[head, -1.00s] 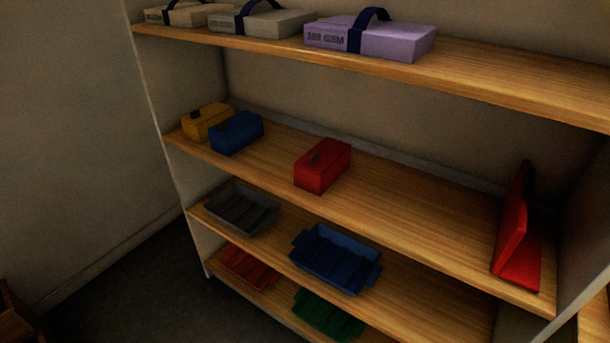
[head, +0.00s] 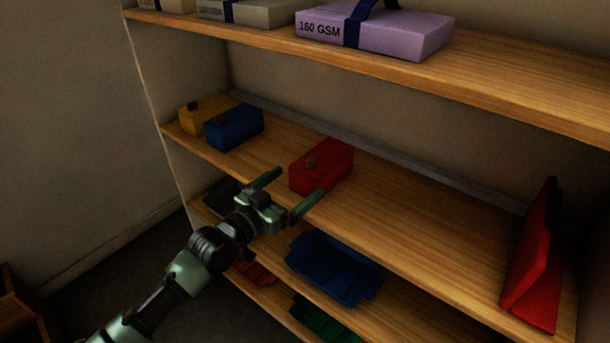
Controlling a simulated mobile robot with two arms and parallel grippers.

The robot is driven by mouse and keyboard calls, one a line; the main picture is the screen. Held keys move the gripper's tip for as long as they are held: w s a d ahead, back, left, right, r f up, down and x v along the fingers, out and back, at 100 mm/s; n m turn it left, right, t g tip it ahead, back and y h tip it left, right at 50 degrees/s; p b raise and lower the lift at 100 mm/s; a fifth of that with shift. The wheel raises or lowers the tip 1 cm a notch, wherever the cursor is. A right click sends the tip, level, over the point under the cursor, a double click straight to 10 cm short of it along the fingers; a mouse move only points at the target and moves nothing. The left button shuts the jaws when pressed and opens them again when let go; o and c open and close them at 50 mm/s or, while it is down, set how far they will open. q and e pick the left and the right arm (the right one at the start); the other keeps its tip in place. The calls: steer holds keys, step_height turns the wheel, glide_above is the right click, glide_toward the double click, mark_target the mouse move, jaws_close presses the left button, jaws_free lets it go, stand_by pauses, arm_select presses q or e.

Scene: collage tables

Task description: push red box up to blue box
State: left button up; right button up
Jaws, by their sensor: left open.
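The red box (head: 325,166), with a small brown knob, sits on the middle shelf. The blue box (head: 234,128) sits on the same shelf to its left, with a gap of bare wood between them. My left gripper (head: 288,190) is open, its fingers apart, in front of the shelf edge near the red box. One finger points toward the gap left of the red box; the other shows by its lower right side. I cannot tell whether a finger touches it. My right gripper is not in view.
A yellow box (head: 202,112) stands beside the blue box at the left end. A red bookend-like object (head: 534,265) stands at the right end. The purple package (head: 372,32) lies on the shelf above. The blue tray (head: 335,268) sits below.

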mark_target(315, 164)
arm_select(q)
steer(key=shift+w+d+f, duration=0.2)
steer(key=shift+w+d, duration=0.25)
steer(key=shift+w, duration=0.2)
steer(key=shift+s+a+r, duration=0.15)
steer(key=shift+s, duration=0.05)
steer(key=shift+s+a+r, duration=0.1)
steer(key=shift+s+a, duration=0.1)
steer(key=shift+s, duration=0.05)
steer(key=shift+w+d+b, duration=0.4)
steer(key=shift+w+d, duration=0.05)
steer(key=shift+w, duration=0.1)
steer(key=b+x, duration=0.1)
steer(key=x, duration=0.2)
steer(key=b+x, duration=0.2)
steer(key=x, duration=0.1)
steer(key=shift+f, duration=0.2)
steer(key=shift+w+d+r, duration=0.1)
steer(key=shift+w+d, duration=0.05)
steer(key=shift+w, duration=0.1)
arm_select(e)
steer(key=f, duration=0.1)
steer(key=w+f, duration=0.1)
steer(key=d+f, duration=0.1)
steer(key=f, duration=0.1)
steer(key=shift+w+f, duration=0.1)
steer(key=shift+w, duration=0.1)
